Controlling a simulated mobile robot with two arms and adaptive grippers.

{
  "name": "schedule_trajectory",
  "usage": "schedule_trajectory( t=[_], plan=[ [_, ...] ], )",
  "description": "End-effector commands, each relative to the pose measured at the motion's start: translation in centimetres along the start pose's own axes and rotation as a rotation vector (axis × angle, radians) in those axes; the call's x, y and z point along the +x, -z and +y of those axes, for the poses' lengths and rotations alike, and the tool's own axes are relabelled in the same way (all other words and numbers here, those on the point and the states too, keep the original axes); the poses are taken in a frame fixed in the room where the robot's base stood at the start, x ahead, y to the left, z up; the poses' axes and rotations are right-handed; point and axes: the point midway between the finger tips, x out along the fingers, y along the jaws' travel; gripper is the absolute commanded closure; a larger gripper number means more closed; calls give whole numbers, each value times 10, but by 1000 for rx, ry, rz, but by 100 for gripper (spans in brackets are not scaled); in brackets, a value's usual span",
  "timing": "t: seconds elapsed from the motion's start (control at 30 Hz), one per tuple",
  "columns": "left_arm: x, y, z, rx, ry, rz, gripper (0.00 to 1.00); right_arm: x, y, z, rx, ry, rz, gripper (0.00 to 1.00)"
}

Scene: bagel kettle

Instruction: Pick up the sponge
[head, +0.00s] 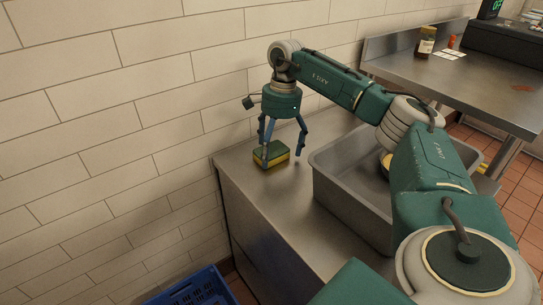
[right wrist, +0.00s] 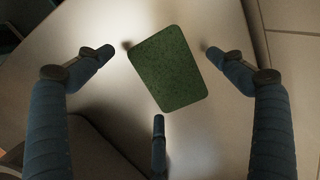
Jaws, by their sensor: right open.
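A sponge (head: 270,153) with a green top and yellow sides lies flat on the metal counter, left of the basin. In the right wrist view the sponge (right wrist: 168,69) shows its green face, turned at an angle between the spread fingers. My right gripper (head: 281,145) is open above and around the sponge, with its fingers pointing down. In the right wrist view the gripper (right wrist: 158,75) has two fingers at the sides and one below, with gaps to the sponge. Whether the fingertips touch the counter is hard to tell. My left gripper is not in view.
A deep grey metal basin (head: 335,193) stands right of the sponge, with something yellow partly hidden inside. A tiled wall (head: 130,120) runs along the back and left. A blue crate (head: 195,290) sits low in front. A second metal table (head: 470,75) holds a jar (head: 425,42).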

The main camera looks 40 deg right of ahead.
Motion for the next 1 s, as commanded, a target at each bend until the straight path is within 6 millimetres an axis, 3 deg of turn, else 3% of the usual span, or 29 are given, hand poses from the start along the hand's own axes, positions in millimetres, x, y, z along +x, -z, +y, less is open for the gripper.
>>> schedule_trajectory(
  t=[0.2,0.4,0.77,0.87,1.0],
  plan=[
    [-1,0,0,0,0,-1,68,0,0,0,0,1,0,6],
    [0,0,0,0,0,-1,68,0,0,0,-1,1,0,38],
    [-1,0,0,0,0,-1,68,-1,0,0,-1,2,0,39],
    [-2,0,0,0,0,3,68,-10,-2,-1,-1,4,-1,39],
    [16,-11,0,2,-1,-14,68,-35,-5,-2,-2,7,-1,39]
  ],
)
